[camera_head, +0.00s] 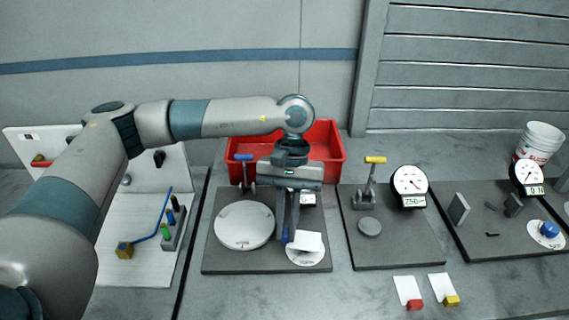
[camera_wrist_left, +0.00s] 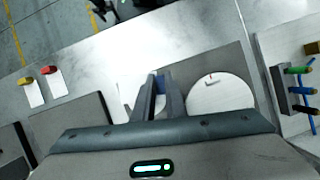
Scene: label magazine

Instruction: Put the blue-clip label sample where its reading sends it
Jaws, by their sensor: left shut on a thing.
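My left gripper (camera_head: 287,238) reaches down over the left grey board (camera_head: 222,262) and is shut on the blue clip (camera_head: 285,236) of a label sample. The sample's white card (camera_head: 309,241) sticks out to the right, above a small white disc (camera_head: 305,259) whose marking is partly covered. A large white round plate (camera_head: 244,226) lies left of the gripper. A small display (camera_head: 308,198) stands behind it, too small to read surely. My right gripper is not in view.
A red bin (camera_head: 333,142) stands behind. The middle board has a yellow-handled press (camera_head: 369,180) and a dial gauge (camera_head: 410,182). The right board holds a gauge (camera_head: 529,177) and blue knob (camera_head: 549,229). Red-clip (camera_head: 407,288) and yellow-clip (camera_head: 441,283) samples lie in front.

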